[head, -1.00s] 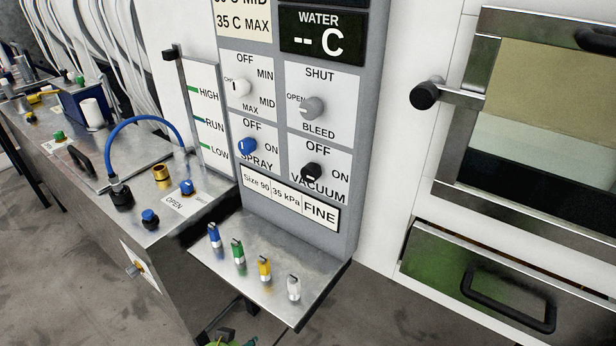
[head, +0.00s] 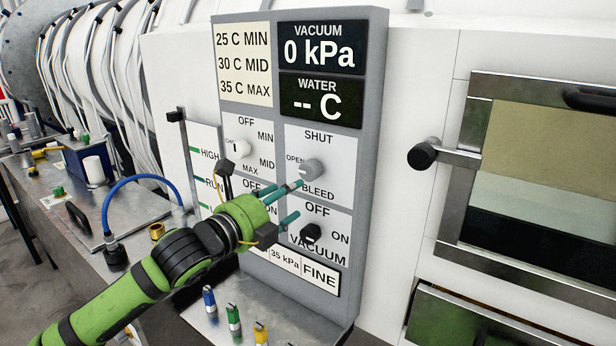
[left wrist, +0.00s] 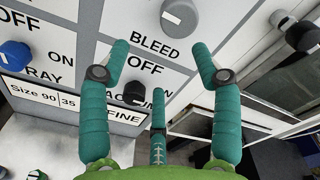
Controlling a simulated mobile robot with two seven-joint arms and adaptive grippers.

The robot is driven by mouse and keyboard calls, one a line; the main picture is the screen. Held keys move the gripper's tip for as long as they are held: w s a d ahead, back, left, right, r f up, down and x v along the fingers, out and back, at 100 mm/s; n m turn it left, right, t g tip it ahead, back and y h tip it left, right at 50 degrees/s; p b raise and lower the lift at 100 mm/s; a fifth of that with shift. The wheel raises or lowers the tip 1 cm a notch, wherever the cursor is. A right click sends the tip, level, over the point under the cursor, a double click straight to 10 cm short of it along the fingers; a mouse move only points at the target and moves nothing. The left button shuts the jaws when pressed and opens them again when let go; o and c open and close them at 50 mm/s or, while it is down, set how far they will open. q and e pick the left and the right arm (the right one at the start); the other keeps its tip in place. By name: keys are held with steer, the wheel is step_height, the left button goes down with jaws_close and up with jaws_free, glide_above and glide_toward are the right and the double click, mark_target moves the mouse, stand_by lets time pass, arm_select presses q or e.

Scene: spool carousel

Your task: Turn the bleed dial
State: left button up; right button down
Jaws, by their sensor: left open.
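The bleed dial (head: 312,172) is a grey round knob on the upright control panel, between the labels SHUT, OPEN and BLEED. It also shows at the top of the left wrist view (left wrist: 180,17) with a white mark on its face. My left gripper (head: 290,200) is open and empty in front of the panel, just below and left of the dial. In the left wrist view its teal fingers (left wrist: 158,75) are spread and point toward the panel, with the dial beyond the tips. I see no contact with the dial. My right gripper is not in view.
The black vacuum knob (head: 311,234) is below the dial, and a white knob (head: 240,149) is to its left. The blue spray knob (left wrist: 14,55) shows in the left wrist view. A ledge with coloured pegs (head: 233,318) is below. An oven-like door handle (head: 424,155) juts out at right.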

mark_target(305, 172)
arm_select(q)
steer(key=r, duration=0.1)
steer(key=r+m, duration=0.2)
steer(key=shift+d+r+h, duration=0.2)
steer(key=shift+d+h, duration=0.1)
steer(key=p+x, duration=0.3)
steer(key=x, duration=0.3)
steer(key=shift+w+d, duration=0.15)
steer(key=shift+w, duration=0.1)
steer(key=shift+f, duration=0.1)
steer(key=c, duration=1.1)
